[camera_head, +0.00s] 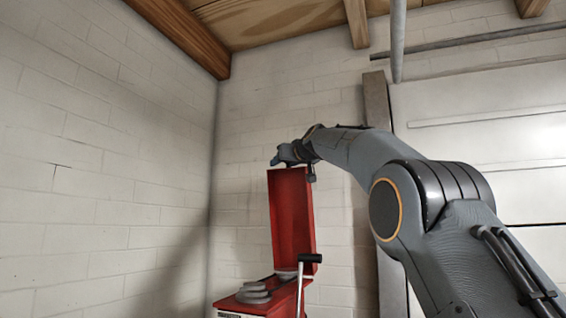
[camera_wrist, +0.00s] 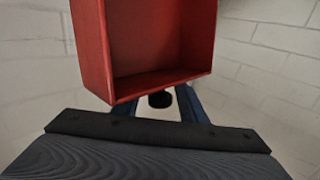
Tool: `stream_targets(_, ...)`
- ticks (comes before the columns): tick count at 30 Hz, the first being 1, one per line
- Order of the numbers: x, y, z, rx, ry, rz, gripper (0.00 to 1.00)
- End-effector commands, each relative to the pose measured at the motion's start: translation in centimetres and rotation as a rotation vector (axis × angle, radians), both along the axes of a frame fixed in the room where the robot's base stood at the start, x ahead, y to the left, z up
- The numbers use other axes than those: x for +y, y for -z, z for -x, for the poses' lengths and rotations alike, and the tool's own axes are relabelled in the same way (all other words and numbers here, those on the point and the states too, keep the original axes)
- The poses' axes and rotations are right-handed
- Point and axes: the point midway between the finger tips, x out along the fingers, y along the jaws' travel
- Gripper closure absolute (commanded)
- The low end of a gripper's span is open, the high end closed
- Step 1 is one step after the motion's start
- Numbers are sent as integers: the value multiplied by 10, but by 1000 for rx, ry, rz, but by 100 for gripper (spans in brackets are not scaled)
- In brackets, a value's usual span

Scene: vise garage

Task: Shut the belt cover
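The belt cover (camera_head: 291,215) is a tall red box-like lid. It stands upright, open, above the red machine head (camera_head: 262,303). Grey stepped pulleys (camera_head: 255,291) show uncovered beside its foot. My gripper (camera_head: 284,155) is at the cover's top edge; whether it touches cannot be told. In the wrist view, the hollow side of the cover (camera_wrist: 150,45) fills the upper middle. The blue fingers of my gripper (camera_wrist: 160,108) stand apart below and behind the cover's end, their tips hidden by it. A small dark round part (camera_wrist: 160,99) shows between them. Nothing is seen held.
A white brick wall (camera_head: 100,170) is at the left and behind. A post (camera_head: 378,150) and a pale panel door (camera_head: 490,130) are at the right. Space left of the cover is clear.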

Motion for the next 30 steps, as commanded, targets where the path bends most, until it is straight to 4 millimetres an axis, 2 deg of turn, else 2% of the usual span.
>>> stream_targets(3, 0, 0, 0, 0, 0, 0, 61)
stream_targets(10, 0, 0, 0, 0, 0, 0, 100)
stream_targets(22, 4, 0, 5, -11, -4, 4, 100)
stream_targets(30, 23, 5, 23, -54, -19, 21, 100)
